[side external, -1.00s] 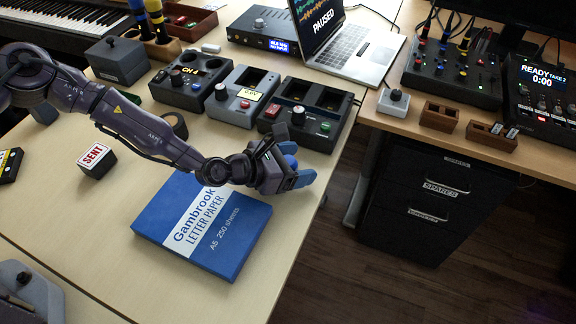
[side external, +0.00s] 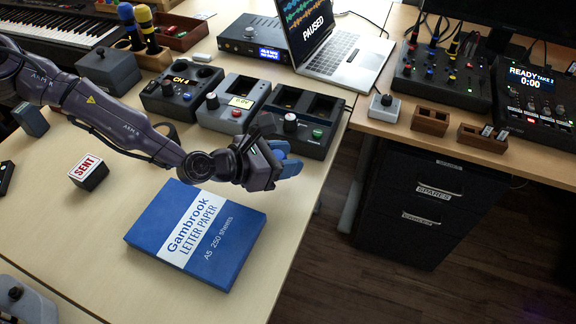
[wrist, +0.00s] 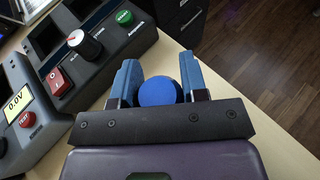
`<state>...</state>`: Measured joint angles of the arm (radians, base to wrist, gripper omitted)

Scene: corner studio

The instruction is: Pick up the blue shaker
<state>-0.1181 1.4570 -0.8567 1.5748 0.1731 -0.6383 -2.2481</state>
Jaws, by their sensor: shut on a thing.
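The blue shaker (wrist: 157,91) shows in the wrist view as a rounded blue top between the two blue-grey fingers. My gripper (wrist: 156,84) is shut on it, with a finger at each side. In the side external view my gripper (side external: 285,160) is over the right part of the desk, beyond the blue letter paper pack, near the consoles. There the shaker is mostly hidden by the fingers. I cannot tell its exact height above the desk.
The blue letter paper pack (side external: 200,232) lies in front of my gripper. A console with a red switch and green button (side external: 305,118) stands just behind. A SENT block (side external: 88,172) is at left. The desk's right edge is close, with floor beyond.

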